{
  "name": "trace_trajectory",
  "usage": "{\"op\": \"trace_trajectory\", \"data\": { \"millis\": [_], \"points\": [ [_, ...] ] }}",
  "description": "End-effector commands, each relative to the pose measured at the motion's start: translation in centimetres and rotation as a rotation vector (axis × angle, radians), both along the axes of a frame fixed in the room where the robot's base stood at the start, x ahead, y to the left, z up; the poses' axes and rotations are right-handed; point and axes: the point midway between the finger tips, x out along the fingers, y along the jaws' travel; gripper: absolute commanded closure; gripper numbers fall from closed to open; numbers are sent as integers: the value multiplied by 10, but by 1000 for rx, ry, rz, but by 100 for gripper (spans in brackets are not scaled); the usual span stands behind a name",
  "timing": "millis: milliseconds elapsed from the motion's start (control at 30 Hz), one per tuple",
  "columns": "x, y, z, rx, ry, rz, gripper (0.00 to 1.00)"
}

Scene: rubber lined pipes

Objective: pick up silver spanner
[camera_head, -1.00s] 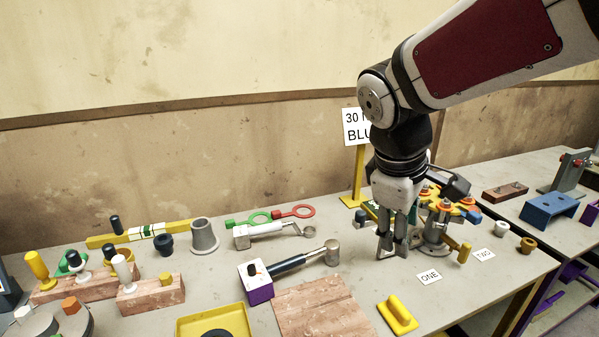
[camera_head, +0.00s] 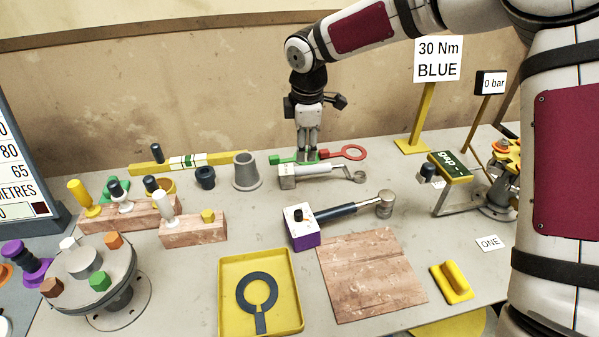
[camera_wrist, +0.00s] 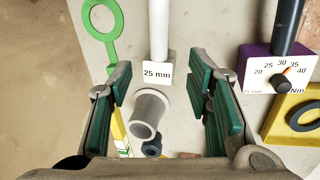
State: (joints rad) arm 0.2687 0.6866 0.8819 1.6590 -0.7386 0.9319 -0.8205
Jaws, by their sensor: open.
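The silver spanner (camera_head: 324,170) lies on the bench, with its ring end to the right and a pale block at its left end. In the wrist view its pale handle (camera_wrist: 159,30) runs up out of the frame from the block marked "25 mm" (camera_wrist: 157,74). Its ring end is out of that view. My gripper (camera_head: 307,157) is open and empty, pointing down over the handle's left part. In the wrist view its fingers (camera_wrist: 160,85) stand wide on either side of the block's line. The height gap is hard to judge.
Green (camera_head: 287,159) and red (camera_head: 347,152) ring tools lie behind the spanner. A grey cone (camera_head: 246,171) stands left of it. A torque wrench with a purple dial block (camera_head: 304,228) lies in front. A yellow tray (camera_head: 229,269) and wooden board (camera_head: 370,272) are nearer.

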Motion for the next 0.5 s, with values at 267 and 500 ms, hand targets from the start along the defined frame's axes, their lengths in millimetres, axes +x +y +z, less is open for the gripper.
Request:
{"op": "trace_trajectory", "data": {
  "millis": [267, 500],
  "points": [
    [9, 1, -48, 0, 3, -2, 55],
    [12, 1, -63, 0, 3, -2, 55]
  ]
}}
